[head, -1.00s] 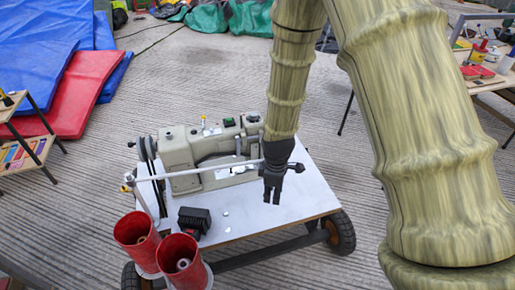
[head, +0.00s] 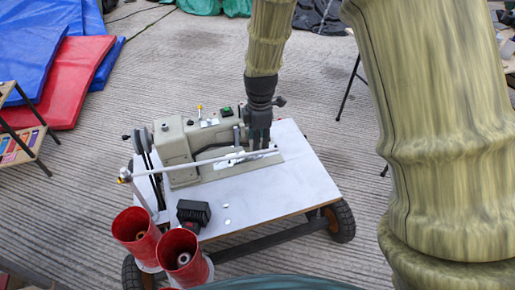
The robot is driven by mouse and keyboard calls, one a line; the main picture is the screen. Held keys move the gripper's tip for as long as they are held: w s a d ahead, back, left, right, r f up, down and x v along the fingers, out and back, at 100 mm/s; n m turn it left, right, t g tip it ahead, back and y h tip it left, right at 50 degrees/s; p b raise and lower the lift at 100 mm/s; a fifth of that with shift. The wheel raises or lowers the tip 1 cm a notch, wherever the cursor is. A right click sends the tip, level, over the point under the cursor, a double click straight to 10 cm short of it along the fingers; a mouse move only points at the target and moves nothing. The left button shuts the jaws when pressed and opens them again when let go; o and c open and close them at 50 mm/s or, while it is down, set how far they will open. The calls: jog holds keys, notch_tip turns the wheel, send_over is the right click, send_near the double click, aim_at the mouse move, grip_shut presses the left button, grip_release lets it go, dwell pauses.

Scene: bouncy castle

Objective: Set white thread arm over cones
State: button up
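The white thread arm (head: 205,161) is a thin rod that runs from a brass-coloured pivot on an upright post at the table's left edge across the front of the sewing machine (head: 178,150). Its free end lies at the right, by the machine's head. Two red cones (head: 136,230) (head: 184,258) stand side by side at the table's front left corner, well away from the rod. My dark gripper (head: 260,143) points down at the machine's right end, close to the rod's free end. Whether it touches the rod, and the gap between its fingers, are unclear.
The white wheeled table (head: 270,193) carries the machine and a black brush-like block (head: 193,211) near the cones. Its front right top is clear. Blue mats (head: 35,70) and a red mat (head: 75,75) lie at the left, beside a small shelf (head: 22,140).

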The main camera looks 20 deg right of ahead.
aim_at(258, 152)
jog(key=shift+w+f, duration=0.15)
jog(key=shift+f, duration=2.55)
jog(key=shift+c, duration=0.4)
grip_shut()
